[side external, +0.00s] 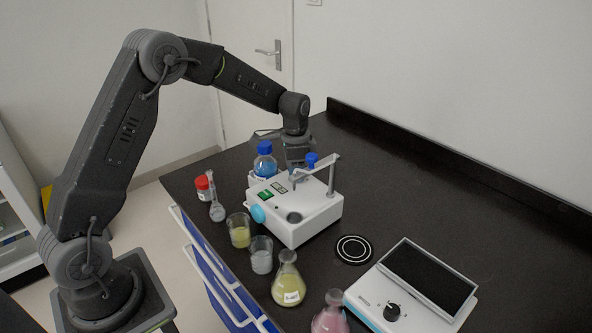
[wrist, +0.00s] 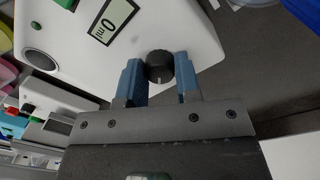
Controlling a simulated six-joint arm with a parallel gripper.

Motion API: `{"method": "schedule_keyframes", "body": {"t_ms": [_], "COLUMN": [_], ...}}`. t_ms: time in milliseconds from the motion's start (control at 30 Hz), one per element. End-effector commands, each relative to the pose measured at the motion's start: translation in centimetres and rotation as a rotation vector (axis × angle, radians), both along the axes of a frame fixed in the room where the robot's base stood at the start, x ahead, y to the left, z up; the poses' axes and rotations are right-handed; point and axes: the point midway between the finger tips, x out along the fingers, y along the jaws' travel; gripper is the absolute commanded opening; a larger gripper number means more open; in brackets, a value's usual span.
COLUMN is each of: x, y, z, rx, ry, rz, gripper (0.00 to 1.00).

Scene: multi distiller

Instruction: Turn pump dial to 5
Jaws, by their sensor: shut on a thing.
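The pump (side external: 300,225) is a white box with a small green screen, standing on the dark bench in the side view. In the wrist view the white pump body (wrist: 165,25) fills the upper part, and its display (wrist: 113,20) reads "0 ml". The pump dial (wrist: 160,64) is a small black knob with a light mark toward its lower edge. My gripper (wrist: 156,73) has a blue finger on each side of the dial and is shut on it. In the side view my gripper (side external: 298,162) is at the pump's far side, where the dial is hidden.
A blue-capped bottle (side external: 265,161) and a red-capped jar (side external: 204,188) stand left of the pump. Beakers (side external: 240,231) and flasks (side external: 288,280) stand in front. The bench behind is clear.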

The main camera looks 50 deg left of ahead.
Motion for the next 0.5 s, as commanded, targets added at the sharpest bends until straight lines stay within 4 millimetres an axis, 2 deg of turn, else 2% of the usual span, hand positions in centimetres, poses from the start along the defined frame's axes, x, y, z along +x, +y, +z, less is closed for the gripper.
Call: {"method": "schedule_keyframes", "body": {"t_ms": [100,500], "x": [0.0,0.0], "y": [0.0,0.0], "z": [0.03,0.06], "rx": [0.0,0.0], "ry": [0.0,-0.001], "rz": [0.0,0.1], "gripper": [0.07,0.07]}}
